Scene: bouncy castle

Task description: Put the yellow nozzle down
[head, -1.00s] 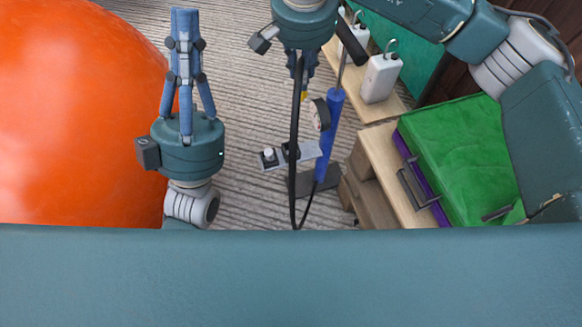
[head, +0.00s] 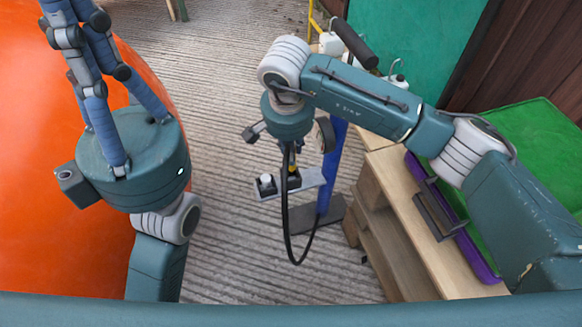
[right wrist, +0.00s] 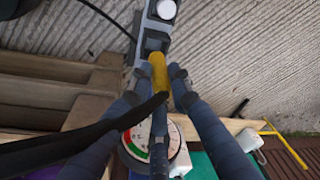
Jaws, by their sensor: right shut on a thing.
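The yellow nozzle (head: 294,181) is between the fingers of my right gripper, at the end of a black hose (head: 285,215). In the right wrist view, the fingertips (right wrist: 156,78) are shut on the yellow nozzle (right wrist: 158,70). The nozzle's far end is right by a black socket (right wrist: 155,42) on a grey bracket (right wrist: 139,60). I cannot tell whether it is inside the socket or just above it. In the head view, my right gripper (head: 292,160) is mostly hidden under its wrist. My left gripper (head: 72,18) is raised at upper left, its tips cut off by the frame edge.
The blue pump (head: 333,165) with a round gauge (right wrist: 150,145) stands beside the bracket. A white knob (head: 265,179) sits on the bracket's left end.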

